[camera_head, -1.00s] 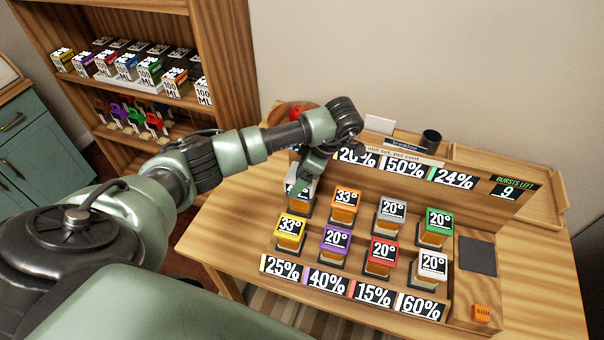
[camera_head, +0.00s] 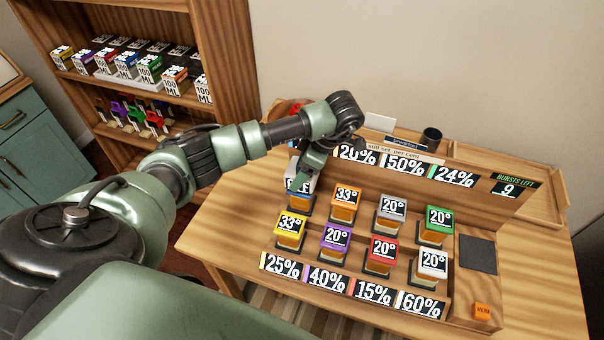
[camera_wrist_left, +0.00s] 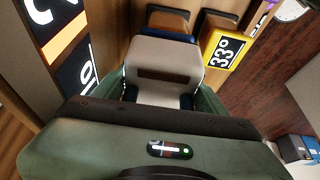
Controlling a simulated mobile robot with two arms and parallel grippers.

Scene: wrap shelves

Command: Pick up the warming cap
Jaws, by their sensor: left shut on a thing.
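My left gripper (camera_wrist_left: 163,95) is shut on a pale grey-white cap, which fits the warming cap (camera_wrist_left: 165,60). Its fingers are on both sides of it, and a dark slot shows on its face. The blue edge also shows in the wrist view (camera_wrist_left: 165,34). My right gripper is out of view.
Several jars with colored temperature lids stand in two rows, such as the orange 33° jar (camera_head: 345,205) just right of the cap. A percent-card board (camera_head: 455,205) rises behind. A bookcase (camera_head: 235,70) stands to the left.

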